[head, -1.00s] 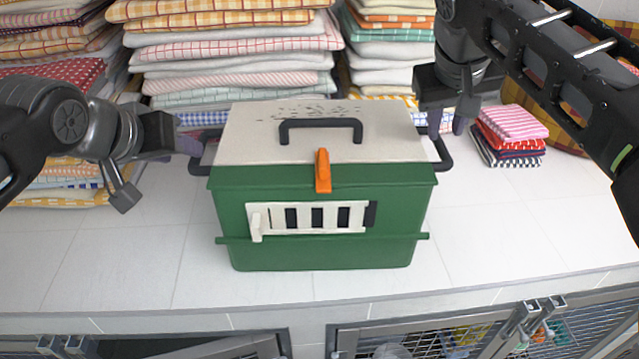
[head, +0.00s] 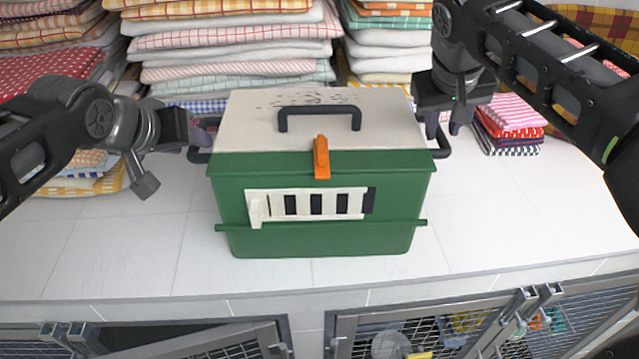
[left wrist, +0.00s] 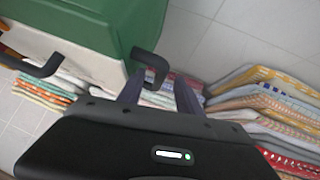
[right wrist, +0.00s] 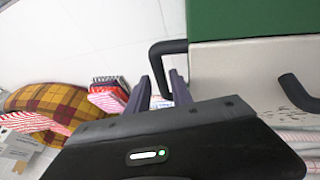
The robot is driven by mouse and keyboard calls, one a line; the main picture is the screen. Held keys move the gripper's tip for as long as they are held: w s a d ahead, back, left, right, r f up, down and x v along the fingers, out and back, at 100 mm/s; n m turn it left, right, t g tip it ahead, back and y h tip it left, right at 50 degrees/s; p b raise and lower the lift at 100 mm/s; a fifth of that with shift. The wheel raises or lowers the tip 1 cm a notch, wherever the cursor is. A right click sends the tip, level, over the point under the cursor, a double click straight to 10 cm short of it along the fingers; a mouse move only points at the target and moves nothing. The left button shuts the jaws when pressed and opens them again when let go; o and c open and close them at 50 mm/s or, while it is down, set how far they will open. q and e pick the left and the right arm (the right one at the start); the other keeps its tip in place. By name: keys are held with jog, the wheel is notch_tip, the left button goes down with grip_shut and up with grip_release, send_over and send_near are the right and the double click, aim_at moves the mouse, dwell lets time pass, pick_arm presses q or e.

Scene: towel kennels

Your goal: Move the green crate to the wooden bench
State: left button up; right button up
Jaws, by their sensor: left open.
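The green crate (head: 320,240) is a pet carrier with a pale lid (head: 250,115), a black top handle, an orange latch and a white barred front. It stands level on a white tiled counter. My left gripper (head: 200,133) is at the crate's left side handle; in the left wrist view its fingers (left wrist: 158,92) are apart, with the handle (left wrist: 152,62) between or just beyond them. My right gripper (head: 444,128) is over the right side handle (head: 441,147); in the right wrist view its fingers (right wrist: 160,90) are apart, with the handle (right wrist: 160,54) between them. I see no wooden bench.
Tall stacks of folded towels (head: 235,45) stand close behind the crate. A small towel pile (head: 508,125) lies to its right.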

aim_at(440, 133)
pick_arm(q)
jog(key=shift+x, duration=1.9)
pick_arm(e)
jog(key=shift+x, duration=1.9)
jog(key=shift+w+a, duration=0.1)
pick_arm(q)
jog(key=shift+c, duration=0.4)
pick_arm(e)
jog(key=shift+c, duration=0.4)
pick_arm(q)
jog(key=c, duration=0.4)
pick_arm(e)
jog(key=c, duration=0.5)
pick_arm(q)
grip_shut()
pick_arm(e)
grip_shut()
pick_arm(q)
jog(key=shift+r, duration=0.1)
pick_arm(e)
jog(key=shift+r, duration=0.1)
